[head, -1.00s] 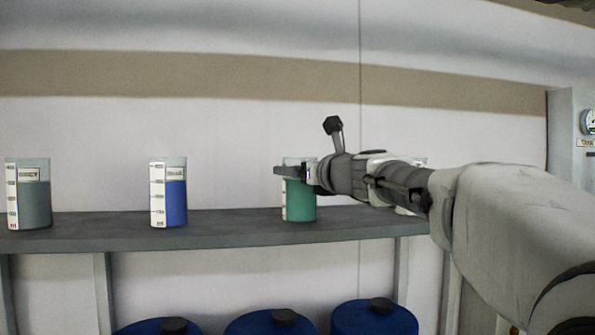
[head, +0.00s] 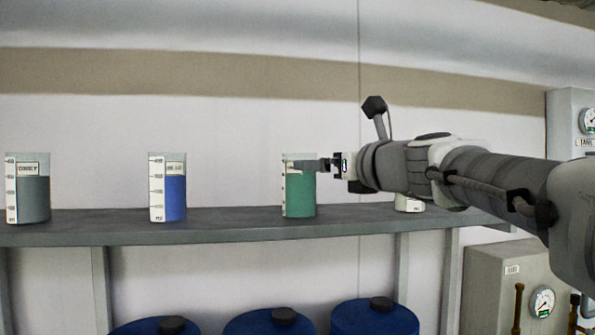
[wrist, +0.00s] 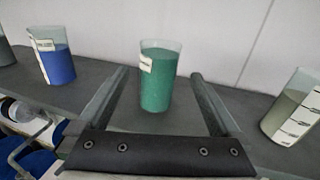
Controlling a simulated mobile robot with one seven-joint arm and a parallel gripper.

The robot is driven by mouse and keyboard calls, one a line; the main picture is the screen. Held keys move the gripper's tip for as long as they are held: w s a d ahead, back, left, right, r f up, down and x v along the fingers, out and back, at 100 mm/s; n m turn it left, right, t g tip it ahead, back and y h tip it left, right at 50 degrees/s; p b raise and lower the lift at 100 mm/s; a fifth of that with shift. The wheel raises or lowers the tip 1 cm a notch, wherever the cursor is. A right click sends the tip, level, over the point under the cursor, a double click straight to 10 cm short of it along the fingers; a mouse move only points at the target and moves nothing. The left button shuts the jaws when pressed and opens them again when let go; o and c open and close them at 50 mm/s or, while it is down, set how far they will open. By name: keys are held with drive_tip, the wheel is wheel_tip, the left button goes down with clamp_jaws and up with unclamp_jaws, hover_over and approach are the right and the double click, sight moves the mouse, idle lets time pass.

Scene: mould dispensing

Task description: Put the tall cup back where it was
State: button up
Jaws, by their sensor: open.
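The tall cup with green contents (head: 299,192) stands upright on the grey shelf (head: 120,229). It also shows in the wrist view (wrist: 157,80), beyond and between my two fingers. My gripper (head: 312,165) is open. In the head view its fingers overlap the upper part of the green cup. In the wrist view the fingers (wrist: 160,85) are spread wide, with a gap on each side of the cup, and I see no contact.
A blue cup (head: 175,198) and a grey cup (head: 35,198) stand to the left on the shelf. Another cup (head: 408,205) is mostly hidden behind my arm; a pale cup shows at right in the wrist view (wrist: 295,108). Blue drums (head: 375,318) stand below.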

drive_tip(key=shift+v, duration=0.9)
drive_tip(key=s+a+f+n+g+h, duration=0.1)
drive_tip(key=s+f+n+g, duration=0.1)
drive_tip(key=s+f+n, duration=0.35)
drive_tip(key=s+f+n+g, duration=0.2)
drive_tip(key=f+n, duration=0.4)
drive_tip(key=f, duration=0.2)
drive_tip(key=s+d+f+n+g+h, duration=0.3)
drive_tip(key=s+f+n, duration=0.6)
drive_tip(key=f, duration=0.3)
drive_tip(key=s+d+f+n+g+h, duration=0.3)
drive_tip(key=s+d+f+n, duration=0.2)
drive_tip(key=s+f+n, duration=0.5)
drive_tip(key=shift+f+g+h, duration=0.3)
drive_tip(key=shift+f+h, duration=0.1)
drive_tip(key=shift+f, duration=0.5)
drive_tip(key=shift+d, duration=0.1)
wheel_tip(320, 180, down, 5)
drive_tip(key=b, duration=0.5)
